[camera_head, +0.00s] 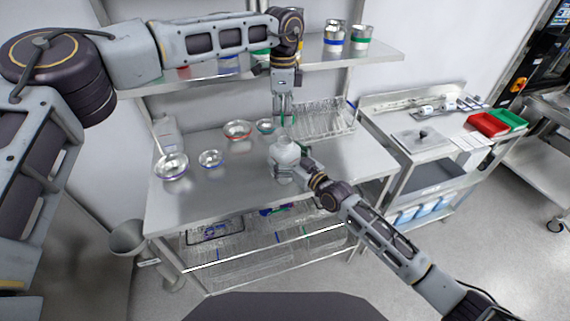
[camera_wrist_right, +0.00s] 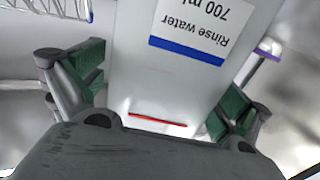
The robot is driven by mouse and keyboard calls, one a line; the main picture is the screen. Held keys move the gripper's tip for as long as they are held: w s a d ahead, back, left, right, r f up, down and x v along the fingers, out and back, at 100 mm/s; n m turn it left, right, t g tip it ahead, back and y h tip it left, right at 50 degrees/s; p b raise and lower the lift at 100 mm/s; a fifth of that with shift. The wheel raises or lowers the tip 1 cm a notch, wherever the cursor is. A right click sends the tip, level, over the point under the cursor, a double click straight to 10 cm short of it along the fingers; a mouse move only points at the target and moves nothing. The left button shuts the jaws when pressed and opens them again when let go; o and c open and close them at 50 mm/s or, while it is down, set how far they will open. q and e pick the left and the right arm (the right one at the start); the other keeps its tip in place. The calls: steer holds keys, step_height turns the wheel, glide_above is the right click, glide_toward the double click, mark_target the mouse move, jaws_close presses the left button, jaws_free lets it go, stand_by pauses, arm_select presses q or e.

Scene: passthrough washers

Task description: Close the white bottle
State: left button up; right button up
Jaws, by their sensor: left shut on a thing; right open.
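The white bottle (camera_head: 284,155) stands upright on the steel table, near its right side. In the right wrist view the bottle (camera_wrist_right: 200,85) shows a label reading "Rinse water 700 ml" with a blue stripe. My right gripper (camera_head: 299,164) is open at the bottle's right side; in the wrist view its green fingers (camera_wrist_right: 160,90) stand on both sides of the bottle, with gaps visible. My left gripper (camera_head: 284,113) points down above the bottle's neck, apart from it. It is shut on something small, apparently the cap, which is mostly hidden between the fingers.
Bowls (camera_head: 238,130) stand left of the bottle, and another pale bottle (camera_head: 167,128) stands at the back left. A wire rack (camera_head: 325,120) is close behind the left gripper. A shelf with cans (camera_head: 334,40) hangs above. The table's front middle (camera_head: 225,190) is clear.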

steer(key=c, duration=1.5)
arm_select(q)
glide_above(283, 140)
steer(key=shift+f, duration=2.45)
arm_select(e)
steer(key=shift+c, duration=0.2)
arm_select(q)
steer(key=shift+f, duration=0.2)
steer(key=shift+f, duration=0.7)
steer(key=shift+f, duration=0.6)
arm_select(e)
steer(key=c, duration=0.5)
steer(key=shift+c, duration=0.2)
